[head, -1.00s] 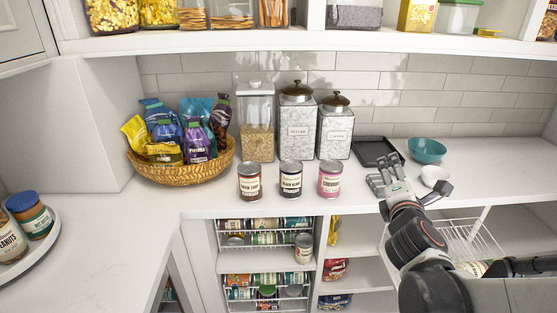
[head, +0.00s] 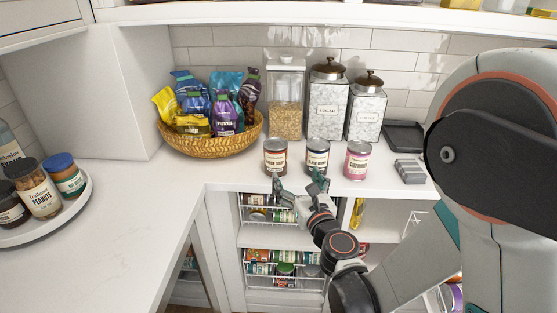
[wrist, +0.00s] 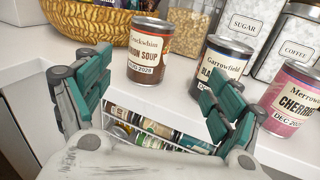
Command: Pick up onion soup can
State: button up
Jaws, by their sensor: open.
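The onion soup can (wrist: 149,52), with a cream and dark red-brown label, stands upright on the counter. It is the leftmost of three cans and also shows in the head view (head: 275,157). My gripper (wrist: 150,95) is open and empty, its teal-padded fingers spread. In the head view my gripper (head: 298,184) is at the counter's front edge, just in front of the cans. In the wrist view the soup can stands beyond the fingertips, between them in the picture, apart from both.
A black bean can (head: 317,157) stands close to the right, partly behind my right finger in the wrist view. A pink cherries can (head: 357,160) is further right. Behind are a wicker basket (head: 168,143), a clear grain container (head: 286,105) and sugar and coffee canisters. The left counter is mostly clear.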

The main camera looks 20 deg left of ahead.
aim_at(280, 163)
jog(key=shift+n+y, duration=0.3)
jog(key=shift+n, duration=0.1)
jog(key=p+x, duration=0.4)
jog(key=x, duration=0.1)
jog(key=a+p+x, duration=0.1)
jog(key=p+x, duration=0.1)
jog(key=shift+s+a+f+p, duration=0.2)
jog(key=shift+a+f+p, duration=0.05)
jog(key=shift+p, duration=0.1)
jog(key=shift+w+a+f+p, duration=0.1)
jog(key=shift+w+a+p, duration=0.2)
jog(key=shift+w+p, duration=0.1)
jog(key=x, duration=0.1)
jog(key=b+x, duration=0.1)
jog(key=x, duration=0.2)
jog(key=shift+w+f, duration=0.1)
jog(key=shift+f, duration=0.25)
jog(key=shift+w+a+r+b, duration=0.1)
jog(key=shift+w+a+b, duration=0.25)
jog(key=shift+w+a, duration=0.1)
jog(key=c, duration=1.5)
